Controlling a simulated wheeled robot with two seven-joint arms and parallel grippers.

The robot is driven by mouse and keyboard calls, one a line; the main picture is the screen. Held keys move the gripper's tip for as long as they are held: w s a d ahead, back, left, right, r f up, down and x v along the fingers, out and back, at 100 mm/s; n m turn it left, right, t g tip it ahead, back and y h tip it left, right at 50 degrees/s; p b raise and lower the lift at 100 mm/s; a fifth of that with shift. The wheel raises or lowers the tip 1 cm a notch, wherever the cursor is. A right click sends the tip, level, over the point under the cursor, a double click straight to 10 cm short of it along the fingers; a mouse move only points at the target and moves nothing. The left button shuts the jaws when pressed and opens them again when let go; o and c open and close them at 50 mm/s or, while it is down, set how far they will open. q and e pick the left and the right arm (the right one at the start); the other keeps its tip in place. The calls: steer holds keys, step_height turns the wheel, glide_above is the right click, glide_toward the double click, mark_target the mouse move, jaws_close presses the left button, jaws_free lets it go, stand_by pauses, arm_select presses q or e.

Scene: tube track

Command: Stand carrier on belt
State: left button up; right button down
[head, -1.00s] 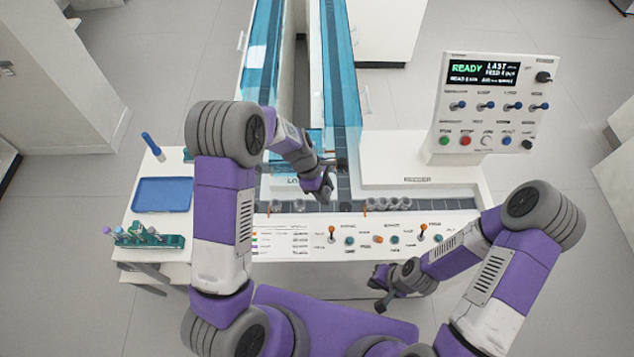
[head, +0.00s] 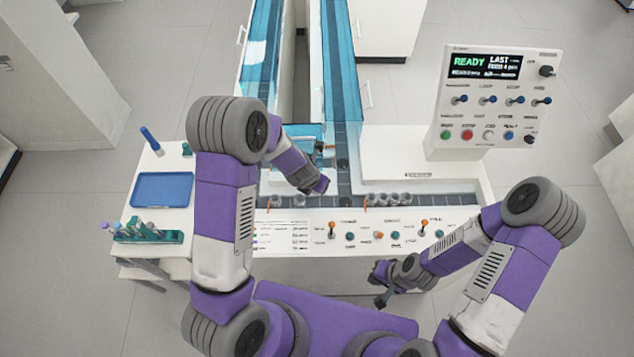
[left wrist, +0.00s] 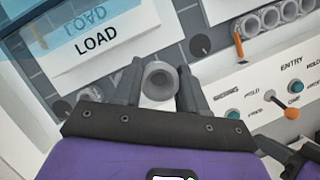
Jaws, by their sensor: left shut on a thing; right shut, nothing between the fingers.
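The carrier (left wrist: 160,80) is a grey, round, hollow cup, seen from above in the left wrist view. My left gripper (left wrist: 158,88) is shut on it, with one dark finger on each side. In the head view my left gripper (head: 322,187) is over the front part of the machine, and its fingers and the carrier are mostly hidden by the hand. The dark tiled belt (head: 345,180) runs beside and under that hand. Whether the carrier touches the belt cannot be told. My right gripper (head: 380,285) is shut and empty in front of the panel.
Several grey carriers (head: 390,198) stand in a row on the belt at right, beside an orange stop (left wrist: 238,45). The LOAD block (left wrist: 100,45) is close to my left fingers. Small levers (head: 332,228) line the front panel. A blue tray (head: 162,189) and a tube rack (head: 148,234) are at left.

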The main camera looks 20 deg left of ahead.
arm_select(q)
steer(key=b, duration=0.7)
glide_above(318, 200)
steer(key=s, duration=0.1)
steer(key=shift+f, duration=4.2)
steer(key=shift+s+f+b, duration=0.1)
steer(key=shift+f+b, duration=0.55)
steer(key=o, duration=0.9)
steer(key=shift+s, duration=0.1)
steer(key=shift+c, duration=0.2)
steer(key=shift+a, duration=0.15)
